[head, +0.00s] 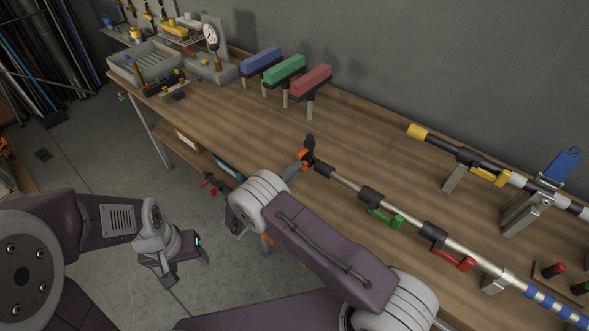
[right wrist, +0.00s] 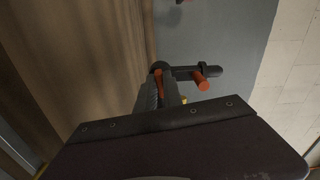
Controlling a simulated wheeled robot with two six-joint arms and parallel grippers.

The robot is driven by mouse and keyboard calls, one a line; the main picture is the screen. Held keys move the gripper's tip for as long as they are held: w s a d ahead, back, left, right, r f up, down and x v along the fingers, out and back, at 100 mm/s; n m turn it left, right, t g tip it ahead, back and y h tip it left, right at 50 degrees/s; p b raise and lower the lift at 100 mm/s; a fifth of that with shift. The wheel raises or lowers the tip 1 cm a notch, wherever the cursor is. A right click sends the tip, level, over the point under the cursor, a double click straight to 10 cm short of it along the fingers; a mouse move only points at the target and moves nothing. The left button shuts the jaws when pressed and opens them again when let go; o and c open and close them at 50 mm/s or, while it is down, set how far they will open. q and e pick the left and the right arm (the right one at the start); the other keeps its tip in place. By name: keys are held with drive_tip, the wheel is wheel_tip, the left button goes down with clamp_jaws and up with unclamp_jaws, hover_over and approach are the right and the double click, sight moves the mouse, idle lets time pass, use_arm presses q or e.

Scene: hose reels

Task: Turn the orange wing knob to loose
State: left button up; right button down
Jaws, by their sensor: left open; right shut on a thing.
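The orange wing knob (head: 304,154) is at the near left end of a long silver pole (head: 345,182) with black collars, lying along the bench. A dark upright piece stands beside it. My right gripper (head: 297,170) reaches it from the bench front and is shut on the knob. In the right wrist view the orange knob (right wrist: 158,79) shows at the jaw tips (right wrist: 160,92), and the dark wrist body hides much of the grip. I cannot tell the knob's turn angle. My left gripper (head: 187,266) is open and empty over the floor, left of the bench.
Green (head: 385,218) and red (head: 454,261) wing knobs sit further along the pole. Blue, green and red T-shaped blocks (head: 285,69) stand behind. A yellow-and-black pole (head: 450,147) lies at the right. A red handle (head: 210,183) sticks out near the bench front.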

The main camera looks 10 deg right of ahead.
drive_tip(key=shift+d+r+n, duration=0.1)
drive_tip(key=shift+d+n, duration=0.05)
drive_tip(key=shift+n, duration=0.45)
drive_tip(key=c, duration=1.5)
unclamp_jaws()
